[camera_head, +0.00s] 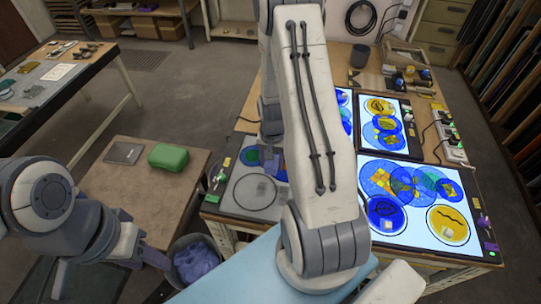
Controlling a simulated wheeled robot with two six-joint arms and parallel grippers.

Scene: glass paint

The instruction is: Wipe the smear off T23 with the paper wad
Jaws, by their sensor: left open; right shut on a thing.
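My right arm reaches across the middle and hides part of the bench. My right gripper (273,163) points down over the dim panel (228,203), beside its grey round piece (255,192). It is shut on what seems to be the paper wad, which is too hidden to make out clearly. The grey piece looks dull, but I cannot tell whether this is the smear. No label T23 is readable. My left gripper (153,256) is open and empty at the lower left, near the waste bin (176,275), away from the panels.
Lit panels with blue and yellow round glass pieces (447,224) fill the bench's right side. A power strip (452,138) stands along its right edge. A green box (168,157) and a grey flat plate (124,153) lie on the small table (140,190). Its front part is clear.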

